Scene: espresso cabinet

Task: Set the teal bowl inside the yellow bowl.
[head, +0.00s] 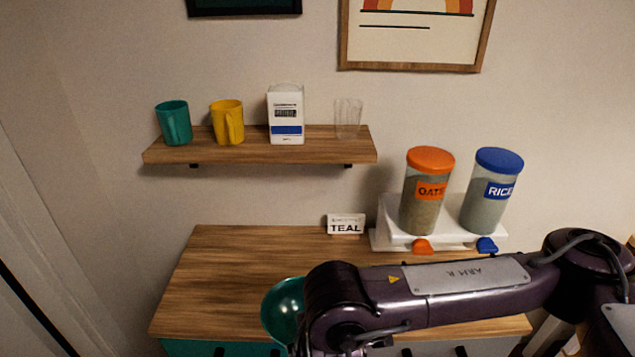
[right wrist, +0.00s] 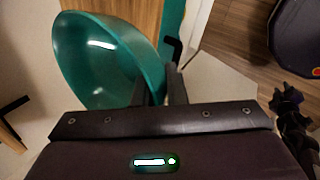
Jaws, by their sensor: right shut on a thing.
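My right gripper (right wrist: 160,88) is shut on the rim of the teal bowl (right wrist: 98,62), which is tilted with its inside facing the wrist camera. In the head view the teal bowl (head: 283,308) shows beside the end of my right arm, over the front of the wooden counter, and the arm hides its right part. The yellow bowl is not seen in either view. My left gripper is not seen in the head view.
The counter (head: 235,260) is clear at left. A "TEAL" card (head: 346,224) stands at the back, beside a white dispenser stand (head: 390,222) with oats (head: 425,190) and rice (head: 490,190) canisters. A shelf (head: 200,150) holds teal and yellow mugs, a carton and a glass.

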